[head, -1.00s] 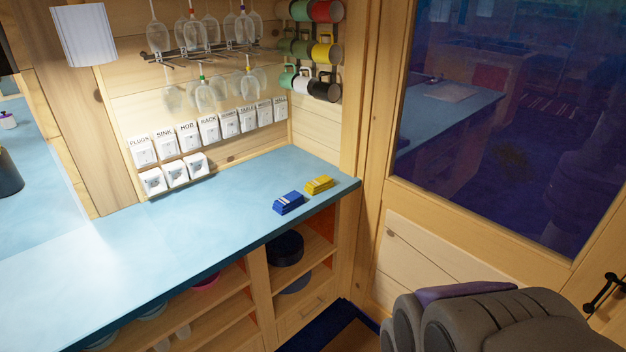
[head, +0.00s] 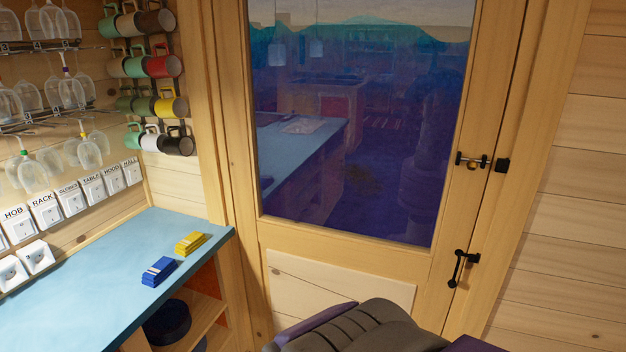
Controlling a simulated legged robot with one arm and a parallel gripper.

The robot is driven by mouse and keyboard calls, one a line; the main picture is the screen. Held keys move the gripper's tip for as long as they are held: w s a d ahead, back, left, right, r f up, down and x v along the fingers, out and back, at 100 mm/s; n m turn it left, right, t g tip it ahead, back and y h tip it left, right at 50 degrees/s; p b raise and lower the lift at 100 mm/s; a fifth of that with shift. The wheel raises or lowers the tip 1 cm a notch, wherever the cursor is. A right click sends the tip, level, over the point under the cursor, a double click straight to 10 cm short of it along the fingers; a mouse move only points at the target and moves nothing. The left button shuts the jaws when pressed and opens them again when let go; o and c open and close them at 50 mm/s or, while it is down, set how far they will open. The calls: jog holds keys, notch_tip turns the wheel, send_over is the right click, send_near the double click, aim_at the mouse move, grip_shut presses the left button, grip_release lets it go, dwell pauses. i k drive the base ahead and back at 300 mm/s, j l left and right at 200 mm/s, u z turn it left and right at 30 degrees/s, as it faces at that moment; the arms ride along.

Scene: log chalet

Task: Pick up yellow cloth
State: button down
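The yellow cloth (head: 190,243) lies folded on the blue countertop (head: 95,290), near its right end. A folded blue cloth (head: 159,271) lies just in front of it and to its left, a small gap apart. A dark grey, rounded part of my own body shows at the bottom centre of the head view, right of the counter. My gripper's fingers do not show in this view.
A wooden door with a large glass pane (head: 355,130) and black latches (head: 463,268) stands right of the counter. Labelled switches (head: 75,200), hanging glasses (head: 75,150) and several mugs (head: 160,65) line the wall behind. Open shelves (head: 200,310) sit under the counter.

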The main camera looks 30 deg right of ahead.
aim_at(186, 246)
jog(key=i+l, duration=0.1)
jog(key=i, duration=1.55)
